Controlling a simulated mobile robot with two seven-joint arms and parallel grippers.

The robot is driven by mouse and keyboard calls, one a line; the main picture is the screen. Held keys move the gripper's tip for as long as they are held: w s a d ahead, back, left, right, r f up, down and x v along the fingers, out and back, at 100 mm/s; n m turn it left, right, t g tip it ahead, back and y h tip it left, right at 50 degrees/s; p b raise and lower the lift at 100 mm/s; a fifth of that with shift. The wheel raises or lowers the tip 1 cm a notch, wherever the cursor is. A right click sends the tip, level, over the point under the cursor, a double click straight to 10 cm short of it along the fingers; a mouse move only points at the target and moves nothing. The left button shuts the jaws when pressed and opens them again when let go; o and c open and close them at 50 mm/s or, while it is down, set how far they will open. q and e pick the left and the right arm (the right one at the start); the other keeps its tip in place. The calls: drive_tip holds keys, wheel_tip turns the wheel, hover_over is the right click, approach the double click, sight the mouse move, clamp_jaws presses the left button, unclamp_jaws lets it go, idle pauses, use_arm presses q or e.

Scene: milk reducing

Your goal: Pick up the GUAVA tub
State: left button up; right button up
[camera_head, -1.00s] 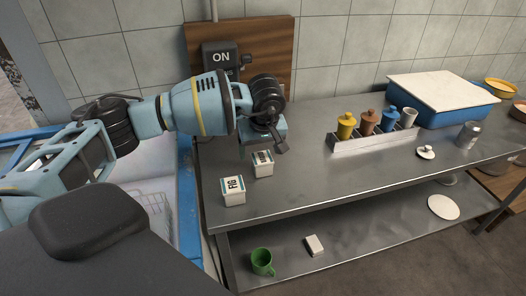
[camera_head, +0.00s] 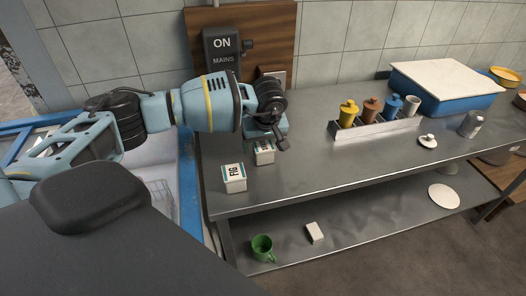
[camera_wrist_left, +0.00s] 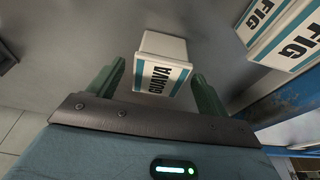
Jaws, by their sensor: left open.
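The GUAVA tub (camera_head: 264,156) is a small white box with a blue stripe, standing on the steel counter (camera_head: 330,170). In the head view my left gripper (camera_head: 281,142) is close above and behind it and covers part of it. In the left wrist view the GUAVA tub (camera_wrist_left: 162,62) shows between the two green fingers of my left gripper (camera_wrist_left: 158,88). The fingers are open, with a gap visible beside the tub; I cannot tell whether either touches it. The similar FIG tub (camera_head: 233,178) stands to its left, nearer the counter's front edge. My right gripper is not in view.
A rack (camera_head: 375,129) of yellow, brown and blue bottles and a white cup stands to the right. A blue bin with a pale lid (camera_head: 447,92) is behind it. A mains switch box (camera_head: 222,50) is on the wall behind. The lower shelf holds a green mug (camera_head: 262,248).

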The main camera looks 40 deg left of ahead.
sight(263, 144)
use_arm(q)
drive_tip(key=shift+x, duration=1.35)
drive_tip(key=shift+c, duration=0.2)
drive_tip(key=c, duration=1.1)
wheel_tip(263, 144, up, 10)
drive_tip(key=shift+d+r, duration=0.1)
